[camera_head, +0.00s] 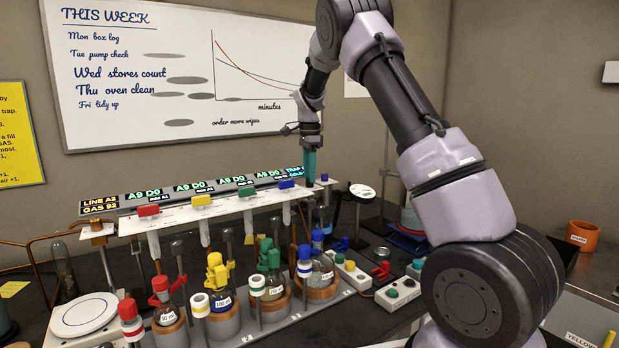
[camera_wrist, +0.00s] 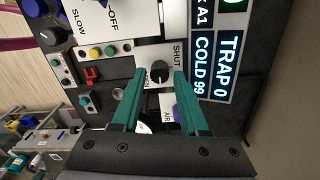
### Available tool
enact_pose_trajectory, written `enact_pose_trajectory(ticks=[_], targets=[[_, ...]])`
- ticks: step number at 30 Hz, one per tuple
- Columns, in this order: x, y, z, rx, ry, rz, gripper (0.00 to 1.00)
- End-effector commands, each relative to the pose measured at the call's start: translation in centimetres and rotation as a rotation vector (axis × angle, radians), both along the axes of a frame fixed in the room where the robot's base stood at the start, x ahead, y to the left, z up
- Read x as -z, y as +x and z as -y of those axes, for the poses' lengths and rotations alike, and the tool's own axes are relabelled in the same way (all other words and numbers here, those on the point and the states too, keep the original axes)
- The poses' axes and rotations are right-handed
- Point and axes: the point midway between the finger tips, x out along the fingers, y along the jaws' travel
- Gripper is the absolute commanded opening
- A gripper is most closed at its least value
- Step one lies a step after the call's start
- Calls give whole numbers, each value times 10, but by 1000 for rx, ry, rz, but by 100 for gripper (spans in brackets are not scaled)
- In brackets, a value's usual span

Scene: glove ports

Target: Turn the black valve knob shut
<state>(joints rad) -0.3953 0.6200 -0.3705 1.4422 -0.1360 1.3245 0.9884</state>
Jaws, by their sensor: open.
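The black valve knob (camera_wrist: 158,75) shows in the wrist view on a white plate (camera_wrist: 150,50) printed SHUT on one side and OPEN on the other. I cannot tell which word its mark points at. My gripper (camera_wrist: 156,78) has two teal fingers, open, one on each side of the knob in the picture. No contact with the knob shows, and the height of the fingers above it is unclear. In the head view my gripper (camera_head: 310,165) points down at the far right end of the display row, and the knob is not made out there.
Lit displays (camera_wrist: 213,60) stand beside the plate. A blue part by an AIR label (camera_wrist: 166,114) is close to one finger. Another dark knob (camera_wrist: 50,36) is by the SLOW label. Flasks and coloured clamps (camera_head: 222,285) crowd the front; a button box (camera_head: 397,293) is right.

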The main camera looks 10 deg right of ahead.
Motion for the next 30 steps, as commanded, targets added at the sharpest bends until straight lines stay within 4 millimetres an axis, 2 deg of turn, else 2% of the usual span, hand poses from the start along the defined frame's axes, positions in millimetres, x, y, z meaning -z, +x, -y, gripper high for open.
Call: enact_pose_trajectory(ticks=[4,13,14,15,17,30], targets=[[11,0,0,-1,-1,-1,44],[14,0,0,-1,0,1,44],[14,0,0,-1,0,1,36],[13,0,0,-1,0,1,21],[13,0,0,-1,0,1,0],[13,0,0,-68,0,1,0]])
